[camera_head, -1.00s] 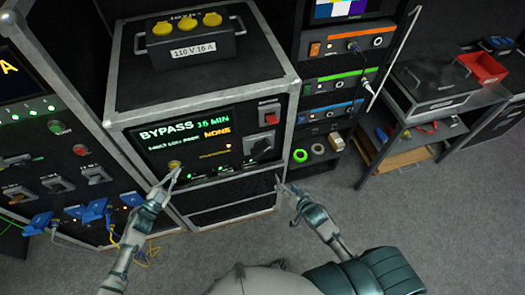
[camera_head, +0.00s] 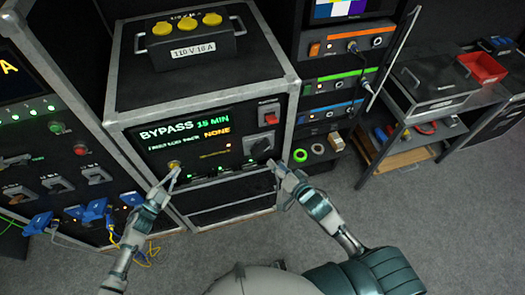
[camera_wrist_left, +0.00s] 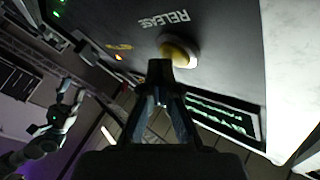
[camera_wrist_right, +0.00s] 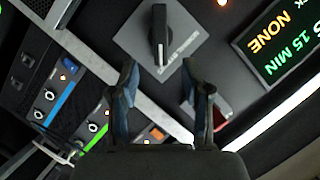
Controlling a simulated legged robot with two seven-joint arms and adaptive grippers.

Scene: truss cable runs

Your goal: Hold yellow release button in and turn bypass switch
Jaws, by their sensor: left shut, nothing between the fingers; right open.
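The yellow release button (camera_head: 174,165) is at the lower left of the bypass panel (camera_head: 160,150). In the left wrist view the yellow button (camera_wrist_left: 180,50) sits under the word RELEASE. My left gripper (camera_head: 175,177) is shut, its tips at the button; whether the button is pressed in I cannot tell. The bypass switch (camera_head: 258,145) is a dark knob on a grey plate at the panel's right; it also shows in the right wrist view (camera_wrist_right: 160,35). My right gripper (camera_head: 278,170) is open and empty, just below and right of the switch, apart from it.
A black box with yellow caps (camera_head: 190,40) stands on top of the cabinet. A rack (camera_head: 330,80) is to the right, with a green tape roll (camera_head: 300,155) on its shelf. Blue plugs (camera_head: 95,210) hang at left.

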